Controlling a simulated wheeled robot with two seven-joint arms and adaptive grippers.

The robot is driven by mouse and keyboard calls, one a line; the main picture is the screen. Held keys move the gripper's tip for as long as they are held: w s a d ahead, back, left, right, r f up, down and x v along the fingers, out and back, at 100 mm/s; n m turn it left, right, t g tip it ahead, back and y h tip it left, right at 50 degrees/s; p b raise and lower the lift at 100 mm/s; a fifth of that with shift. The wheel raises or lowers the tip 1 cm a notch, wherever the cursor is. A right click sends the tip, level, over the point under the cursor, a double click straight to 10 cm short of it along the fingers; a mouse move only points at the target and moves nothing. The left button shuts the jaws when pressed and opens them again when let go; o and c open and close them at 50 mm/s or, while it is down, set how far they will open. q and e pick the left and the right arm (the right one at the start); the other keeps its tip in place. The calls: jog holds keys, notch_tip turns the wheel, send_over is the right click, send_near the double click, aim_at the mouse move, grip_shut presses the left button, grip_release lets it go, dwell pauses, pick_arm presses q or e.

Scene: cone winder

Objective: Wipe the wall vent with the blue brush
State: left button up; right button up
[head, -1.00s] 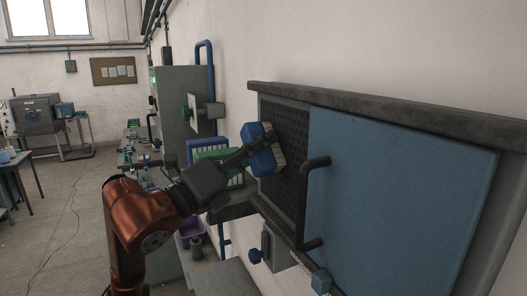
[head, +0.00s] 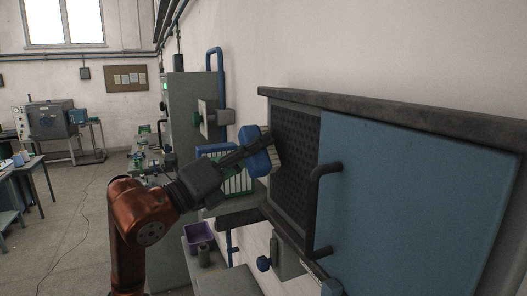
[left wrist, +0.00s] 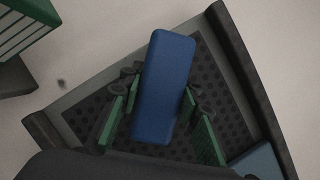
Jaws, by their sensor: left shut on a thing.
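The wall vent (head: 297,160) is a dark perforated panel in a grey frame on the wall, left of a blue door. My left gripper (head: 243,154) is shut on the blue brush (head: 256,151), whose pale bristles face the vent at its left edge. I cannot tell for sure whether the bristles touch it. In the left wrist view the brush's blue back (left wrist: 166,88) lies between the green-padded fingers (left wrist: 158,112), with the vent's holes (left wrist: 88,112) behind it. The brush hides part of the vent and its own bristles there. My right gripper is not in view.
The blue door (head: 415,190) has a black handle (head: 316,205) that sticks out right of the vent. Behind my gripper, a blue-and-green slatted item (head: 238,181) is by a shelf. A purple bin (head: 198,236) stands below. Open floor lies left.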

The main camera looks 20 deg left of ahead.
pick_arm(q)
jog(key=s+a, duration=0.1)
jog(key=s+a+b, duration=0.1)
jog(key=s+a, duration=0.1)
jog(key=shift+s, duration=0.25)
dwell(0.4)
jog(key=shift+s+a+b, duration=0.55)
jog(key=shift+s+a, duration=0.5)
jog(key=shift+s, duration=0.1)
jog(key=shift+w+d, duration=0.1)
